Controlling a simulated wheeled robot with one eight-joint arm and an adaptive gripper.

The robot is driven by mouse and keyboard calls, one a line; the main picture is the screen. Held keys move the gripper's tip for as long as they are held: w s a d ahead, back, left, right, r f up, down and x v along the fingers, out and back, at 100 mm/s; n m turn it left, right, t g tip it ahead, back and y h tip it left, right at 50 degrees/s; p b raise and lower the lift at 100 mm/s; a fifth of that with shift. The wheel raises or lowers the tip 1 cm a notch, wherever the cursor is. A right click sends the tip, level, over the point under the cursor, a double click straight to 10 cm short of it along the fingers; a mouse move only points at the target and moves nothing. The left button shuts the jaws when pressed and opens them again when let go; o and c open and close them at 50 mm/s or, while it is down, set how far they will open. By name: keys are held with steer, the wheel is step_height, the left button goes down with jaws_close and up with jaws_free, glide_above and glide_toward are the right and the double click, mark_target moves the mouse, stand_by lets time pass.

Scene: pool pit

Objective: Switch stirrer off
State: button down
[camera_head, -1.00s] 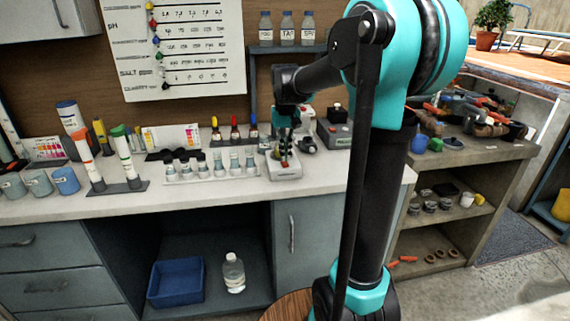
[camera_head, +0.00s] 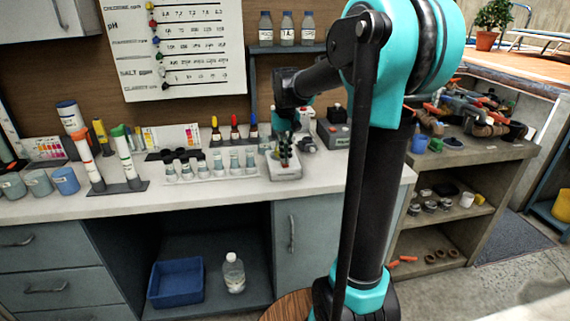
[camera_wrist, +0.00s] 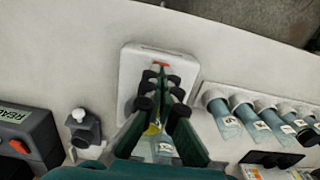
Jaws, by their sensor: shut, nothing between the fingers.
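The stirrer (camera_head: 285,174) is a small white box on the counter, below my gripper (camera_head: 285,158). In the wrist view the stirrer (camera_wrist: 128,80) lies under the fingers, and a small orange-red part (camera_wrist: 160,64) shows near its end, just past the fingertips. My gripper (camera_wrist: 163,76) is shut and empty. Its dark fingers cover the middle of the stirrer. A clear vessel with a yellow part (camera_wrist: 153,129) shows between the finger links. I cannot tell whether the fingertips touch the stirrer, nor which way its switch is set.
A rack of several vials (camera_head: 210,168) stands left of the stirrer; its vials (camera_wrist: 252,115) show at the right in the wrist view. A dark grey meter (camera_wrist: 28,135) and a small dark holder with a white knob (camera_wrist: 85,128) are on the other side. The counter front is clear.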

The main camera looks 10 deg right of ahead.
steer(key=shift+f, duration=0.55)
stand_by(0.4)
steer(key=shift+r, duration=3.5)
steer(key=s+d+f+t, duration=0.2)
steer(key=s+f, duration=0.9)
steer(key=s+d+f+t, duration=0.2)
steer(key=s+f, duration=0.9)
